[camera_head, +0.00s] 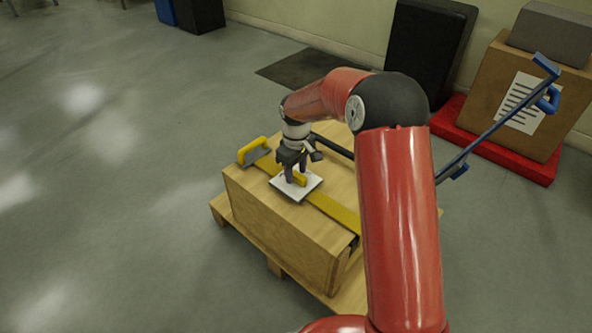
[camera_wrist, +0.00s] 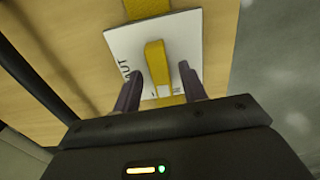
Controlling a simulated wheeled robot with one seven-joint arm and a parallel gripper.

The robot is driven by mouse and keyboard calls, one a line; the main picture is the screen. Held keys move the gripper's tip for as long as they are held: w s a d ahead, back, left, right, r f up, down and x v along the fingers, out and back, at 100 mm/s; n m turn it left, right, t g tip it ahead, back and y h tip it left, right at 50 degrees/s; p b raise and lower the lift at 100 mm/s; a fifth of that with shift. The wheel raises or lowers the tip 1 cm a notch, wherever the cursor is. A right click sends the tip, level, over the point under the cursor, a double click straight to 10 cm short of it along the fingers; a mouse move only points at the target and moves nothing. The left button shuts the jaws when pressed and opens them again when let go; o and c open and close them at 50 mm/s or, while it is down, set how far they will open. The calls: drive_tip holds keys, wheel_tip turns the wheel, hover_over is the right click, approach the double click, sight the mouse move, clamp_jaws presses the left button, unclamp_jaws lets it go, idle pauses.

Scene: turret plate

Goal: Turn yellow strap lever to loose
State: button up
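The yellow strap lever (camera_wrist: 157,62) stands on a white plate (camera_wrist: 118,45) with dark lettering, partly cut off or hidden. In the head view the plate (camera_head: 311,187) lies on top of a wooden crate, with the lever (camera_head: 300,179) beside my fingers. A yellow strap (camera_head: 334,209) runs across the crate under the plate. My gripper (camera_wrist: 160,80) is open, its two dark fingers on either side of the lever with visible gaps. It also shows over the plate in the head view (camera_head: 293,173). Contact with the lever cannot be told.
The wooden crate (camera_head: 270,222) rests on a pallet (camera_head: 219,210). A yellow-handled piece (camera_head: 254,152) sits at its far left edge. A blue bar (camera_head: 500,122) rises at right, before a cardboard box (camera_head: 492,98) on a red base.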

sight(296, 174)
drive_tip(key=shift+r, duration=0.1)
wheel_tip(296, 174, up, 8)
drive_tip(key=shift+f+p, duration=0.2)
drive_tip(key=shift+p, duration=0.1)
idle(0.6)
drive_tip(key=s+d+r+m+t, duration=0.1)
drive_tip(key=s+d+r+m, duration=0.15)
drive_tip(key=s+r, duration=0.45)
drive_tip(key=s+d+r+m+t, duration=0.2)
drive_tip(key=s+d+r, duration=0.2)
drive_tip(key=s+r, duration=0.25)
drive_tip(key=s+d+m+t, duration=0.1)
drive_tip(key=s+d+m, duration=0.1)
drive_tip(key=s, duration=0.7)
drive_tip(key=s+d+m+t, duration=0.1)
drive_tip(key=s+d+m, duration=0.1)
drive_tip(key=s, duration=0.8)
drive_tip(key=shift+d+r+m+t+p, duration=0.25)
drive_tip(key=shift+d+m+t+p, duration=0.1)
drive_tip(key=shift+d, duration=0.35)
